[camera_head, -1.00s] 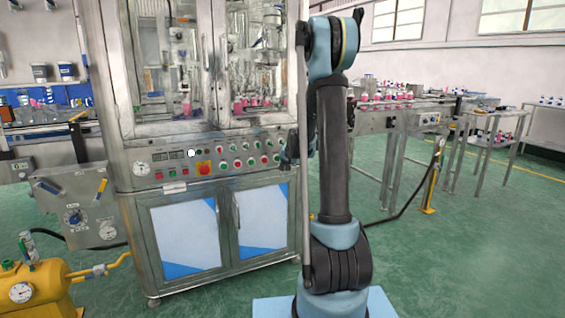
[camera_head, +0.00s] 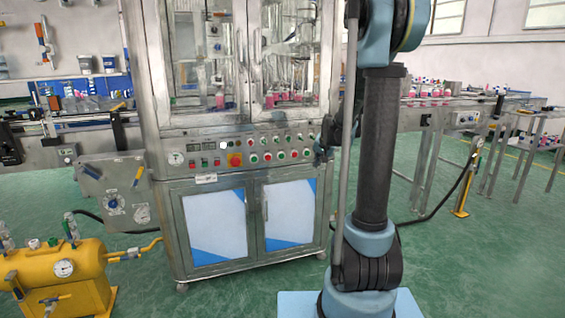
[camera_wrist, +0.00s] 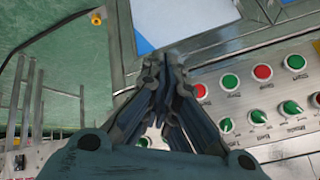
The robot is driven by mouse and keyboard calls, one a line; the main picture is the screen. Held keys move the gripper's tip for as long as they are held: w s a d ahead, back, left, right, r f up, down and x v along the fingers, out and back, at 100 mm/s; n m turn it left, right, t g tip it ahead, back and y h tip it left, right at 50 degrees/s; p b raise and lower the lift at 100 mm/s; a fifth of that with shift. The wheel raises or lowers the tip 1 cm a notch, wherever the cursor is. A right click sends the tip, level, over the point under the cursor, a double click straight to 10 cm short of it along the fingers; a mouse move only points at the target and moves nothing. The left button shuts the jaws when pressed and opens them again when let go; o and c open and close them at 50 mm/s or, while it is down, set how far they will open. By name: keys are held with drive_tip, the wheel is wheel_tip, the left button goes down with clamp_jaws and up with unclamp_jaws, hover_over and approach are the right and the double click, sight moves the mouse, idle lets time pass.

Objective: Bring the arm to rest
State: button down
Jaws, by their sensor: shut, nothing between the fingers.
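My arm stands upright on the right of the machine in the head view, its elbow near the top edge. My gripper (camera_head: 326,148) hangs behind the arm, in front of the right end of the machine's control panel (camera_head: 217,161), and is partly hidden by the arm. In the wrist view my gripper (camera_wrist: 163,66) is shut with its fingers together and nothing held. The panel's green and red knobs and buttons show to the right of the fingers. Whether the fingers touch the panel cannot be told.
The glass-fronted machine's lower cabinet (camera_head: 212,228) stands at the middle. A yellow tank (camera_head: 80,285) is at the lower left. A conveyor table (camera_head: 450,118) with bottles runs behind my arm to the right. Green floor (camera_head: 500,270) is open at the lower right.

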drive_tip(key=s+d+r+n+g, duration=0.1)
drive_tip(key=s+n+g, duration=0.1)
drive_tip(key=s, duration=2.1)
drive_tip(key=s+d+f+n+g, duration=0.1)
drive_tip(key=s+f, duration=0.2)
drive_tip(key=s, duration=0.7)
drive_tip(key=s+f+n+g+h, duration=0.1)
drive_tip(key=s+f, duration=0.3)
drive_tip(key=s, duration=0.6)
drive_tip(key=shift+s+d+f+g+h, duration=0.15)
drive_tip(key=shift+s+d+g+h, duration=0.2)
drive_tip(key=shift+g, duration=0.25)
drive_tip(key=shift+w, duration=0.1)
drive_tip(key=shift+w+f, duration=0.2)
drive_tip(key=shift+w, duration=0.25)
drive_tip(key=shift+s, duration=0.15)
